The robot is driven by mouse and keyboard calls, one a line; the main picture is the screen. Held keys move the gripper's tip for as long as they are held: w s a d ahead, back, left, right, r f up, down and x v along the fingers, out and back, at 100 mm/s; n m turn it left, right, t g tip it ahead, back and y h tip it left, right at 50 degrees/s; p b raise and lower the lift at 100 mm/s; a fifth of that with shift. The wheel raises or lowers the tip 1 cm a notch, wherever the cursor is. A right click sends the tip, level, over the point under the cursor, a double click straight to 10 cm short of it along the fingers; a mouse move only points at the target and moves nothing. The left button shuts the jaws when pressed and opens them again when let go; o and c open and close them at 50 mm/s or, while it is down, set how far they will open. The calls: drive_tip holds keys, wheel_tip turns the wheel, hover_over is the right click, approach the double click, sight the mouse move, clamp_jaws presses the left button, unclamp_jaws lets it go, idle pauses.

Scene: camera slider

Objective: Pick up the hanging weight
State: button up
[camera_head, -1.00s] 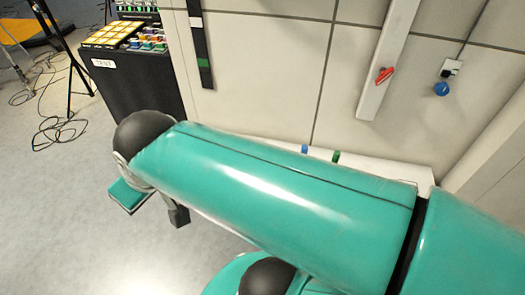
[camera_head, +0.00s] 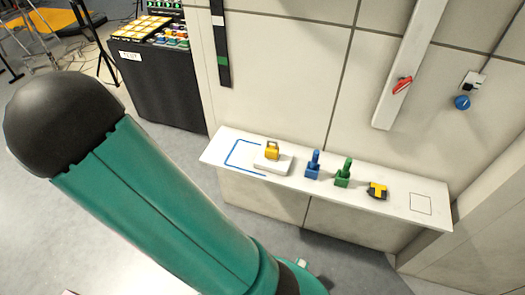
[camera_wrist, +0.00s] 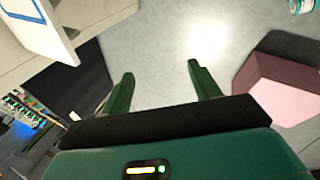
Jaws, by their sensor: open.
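A yellow block with a handle-like top (camera_head: 272,151) sits on a small white base on the wall shelf (camera_head: 318,186). A round blue piece (camera_head: 462,102) is at the wall on the right, just below a plate with a dark cord running up. I cannot tell for sure which of these is the hanging weight. My gripper (camera_wrist: 160,69) shows in the wrist view, its two green fingers apart with only grey floor between and beyond them. It is outside the head view, where my arm covers the lower left. Neither piece shows in the wrist view.
A blue clamp-like piece (camera_head: 313,165), a green one (camera_head: 344,173) and a yellow-black item (camera_head: 377,191) stand on the shelf. A red slider (camera_head: 402,85) is on a white wall rail. A black console (camera_head: 160,85) stands left. A pink block (camera_wrist: 285,90) is right in the wrist view.

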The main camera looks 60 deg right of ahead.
drive_tip(key=s+d+f+n+g+h, duration=0.1)
drive_tip(key=s+d+f+n+h, duration=0.1)
drive_tip(key=s+d+f+h, duration=0.3)
drive_tip(key=n+t+h, duration=0.2)
drive_tip(key=n+h, duration=0.7)
drive_tip(key=n, duration=0.4)
approach(272, 149)
wheel_tip(272, 149, up, 3)
drive_tip(key=a, duration=0.1)
drive_tip(key=x, duration=0.7)
drive_tip(key=shift+d+f, duration=0.15)
drive_tip(key=shift+d, duration=0.15)
drive_tip(key=shift+x, duration=2.8)
drive_tip(key=shift+c, duration=0.2)
drive_tip(key=c, duration=1.2)
